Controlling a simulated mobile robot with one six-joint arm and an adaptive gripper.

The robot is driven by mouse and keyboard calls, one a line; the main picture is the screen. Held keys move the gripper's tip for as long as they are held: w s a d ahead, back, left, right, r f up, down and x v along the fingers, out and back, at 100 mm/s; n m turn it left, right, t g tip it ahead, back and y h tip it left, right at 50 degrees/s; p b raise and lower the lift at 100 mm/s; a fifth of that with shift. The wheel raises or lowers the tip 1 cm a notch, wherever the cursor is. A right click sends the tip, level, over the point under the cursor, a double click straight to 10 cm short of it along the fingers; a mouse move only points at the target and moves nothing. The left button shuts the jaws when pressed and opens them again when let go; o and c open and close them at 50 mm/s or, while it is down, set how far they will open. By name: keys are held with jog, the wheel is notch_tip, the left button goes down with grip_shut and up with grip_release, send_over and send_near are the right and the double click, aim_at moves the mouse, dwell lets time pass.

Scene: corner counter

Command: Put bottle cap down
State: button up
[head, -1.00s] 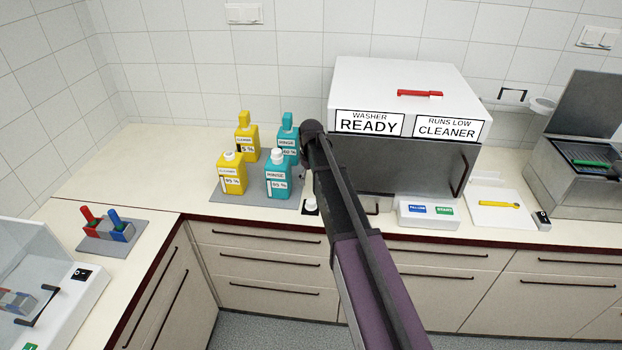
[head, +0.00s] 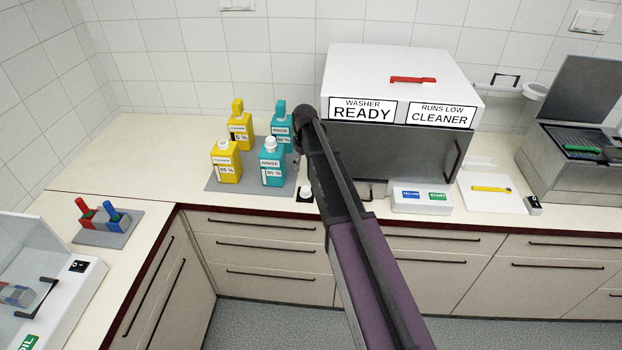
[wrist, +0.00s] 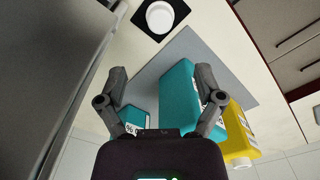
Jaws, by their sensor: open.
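A white round cap (wrist: 160,16) sits on a small black square (wrist: 177,6) on the counter. The cap also shows in the head view (head: 305,189), just right of the grey mat. My gripper (wrist: 161,80) is open in the wrist view, with nothing between its fingers. The cap lies beyond the fingertips, apart from them. In the head view my gripper is hidden behind my arm. A teal rinse bottle (head: 272,166) with a white top stands at the mat's front right. A yellow bottle (head: 226,165), also white-topped, stands left of it.
Another yellow bottle (head: 239,130) and teal bottle (head: 281,130) stand at the back of the grey mat (head: 212,184). The washer (head: 390,148) stands close on the right. A red and blue item stand (head: 108,235) is at left. Counter left of the mat is clear.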

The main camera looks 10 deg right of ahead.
jog(key=s+m, duration=0.5)
jog(key=s, duration=2.4)
